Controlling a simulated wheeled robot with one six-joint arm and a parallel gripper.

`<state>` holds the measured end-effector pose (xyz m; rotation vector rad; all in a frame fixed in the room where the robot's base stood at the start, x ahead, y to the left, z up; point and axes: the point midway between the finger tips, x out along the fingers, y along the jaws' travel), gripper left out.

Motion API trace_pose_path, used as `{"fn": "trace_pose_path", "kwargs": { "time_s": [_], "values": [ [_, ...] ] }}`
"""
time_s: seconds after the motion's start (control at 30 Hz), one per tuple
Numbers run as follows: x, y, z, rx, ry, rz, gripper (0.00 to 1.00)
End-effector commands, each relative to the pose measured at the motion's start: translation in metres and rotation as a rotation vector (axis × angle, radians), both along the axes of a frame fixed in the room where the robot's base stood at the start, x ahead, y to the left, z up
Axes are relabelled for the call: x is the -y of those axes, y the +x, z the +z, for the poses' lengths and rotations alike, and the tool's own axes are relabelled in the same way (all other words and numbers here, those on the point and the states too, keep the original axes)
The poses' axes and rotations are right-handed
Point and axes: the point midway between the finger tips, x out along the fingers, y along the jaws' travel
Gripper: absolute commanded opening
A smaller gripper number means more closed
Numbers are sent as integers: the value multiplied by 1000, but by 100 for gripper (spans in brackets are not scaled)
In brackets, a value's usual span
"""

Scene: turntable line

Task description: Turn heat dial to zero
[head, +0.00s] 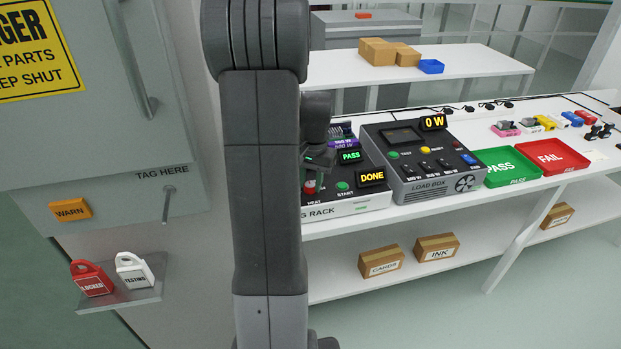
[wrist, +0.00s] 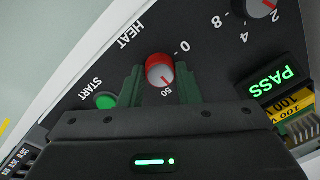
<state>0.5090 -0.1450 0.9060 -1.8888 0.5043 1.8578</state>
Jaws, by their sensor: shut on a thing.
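The red heat dial (wrist: 160,70) sits on the dark face of the rack, beside the word HEAT, with the marks 0 and 50 around it. Its white pointer line appears to face the 50 mark. My gripper (wrist: 161,82) has one green finger on each side of the dial and is shut on it. In the head view, the heat dial (head: 309,188) shows as a small red spot below my gripper (head: 313,172), partly covered by it.
The green start button (wrist: 107,101) is close beside one finger. A second dial (wrist: 262,7) and a lit PASS display (wrist: 272,88) are to the right. In the head view, the load box (head: 430,185) stands right of the rack, then the green PASS tray (head: 507,181).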

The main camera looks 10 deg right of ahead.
Motion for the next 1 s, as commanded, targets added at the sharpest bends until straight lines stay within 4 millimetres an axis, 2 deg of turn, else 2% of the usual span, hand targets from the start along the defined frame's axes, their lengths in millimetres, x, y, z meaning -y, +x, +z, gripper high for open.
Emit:
{"fn": "trace_pose_path", "kwargs": {
  "time_s": [1.0],
  "values": [
    [0,2,0,0,0,963,7]
  ]
}}
